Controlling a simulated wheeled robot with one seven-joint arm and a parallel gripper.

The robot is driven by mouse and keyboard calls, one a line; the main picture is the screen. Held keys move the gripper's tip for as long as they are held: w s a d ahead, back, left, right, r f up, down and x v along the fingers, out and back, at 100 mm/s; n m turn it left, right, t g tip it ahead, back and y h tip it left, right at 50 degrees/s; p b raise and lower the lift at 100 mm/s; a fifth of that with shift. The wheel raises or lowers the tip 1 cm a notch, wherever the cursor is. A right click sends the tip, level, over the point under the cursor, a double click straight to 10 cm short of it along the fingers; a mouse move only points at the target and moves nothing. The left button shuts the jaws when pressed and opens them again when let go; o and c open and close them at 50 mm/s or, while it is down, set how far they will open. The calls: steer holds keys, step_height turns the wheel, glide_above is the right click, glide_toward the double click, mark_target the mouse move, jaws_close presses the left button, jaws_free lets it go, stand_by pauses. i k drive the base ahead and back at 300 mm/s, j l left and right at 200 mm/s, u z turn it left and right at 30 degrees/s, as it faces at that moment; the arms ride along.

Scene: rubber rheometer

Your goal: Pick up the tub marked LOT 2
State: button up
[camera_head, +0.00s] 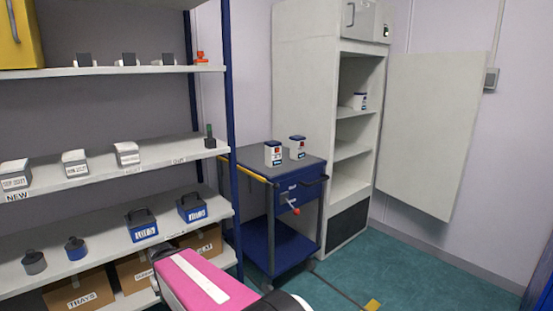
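Two white tubs with dark lids and small printed labels stand upright on top of the blue trolley (262,165): a left tub (273,154) and a right tub (297,148). A third white tub (360,101) with a blue lid stands on an upper shelf inside the open tall cabinet (305,110). The lot markings are too small to read, so I cannot tell which tub is LOT 2. A pink and white part of my arm shows at the bottom. My gripper is not in view.
A shelving rack (100,180) with boxes, blue cases and weights fills the left side; its blue post stands close to the trolley. The cabinet door (430,130) is swung wide to the right.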

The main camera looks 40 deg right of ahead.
mark_target(297, 153)
steer(key=z, duration=1.65)
steer(key=i+l+z, duration=0.15)
steer(key=l, duration=0.25)
steer(key=i+l+z, duration=0.15)
steer(key=l, duration=0.25)
steer(key=i, duration=0.1)
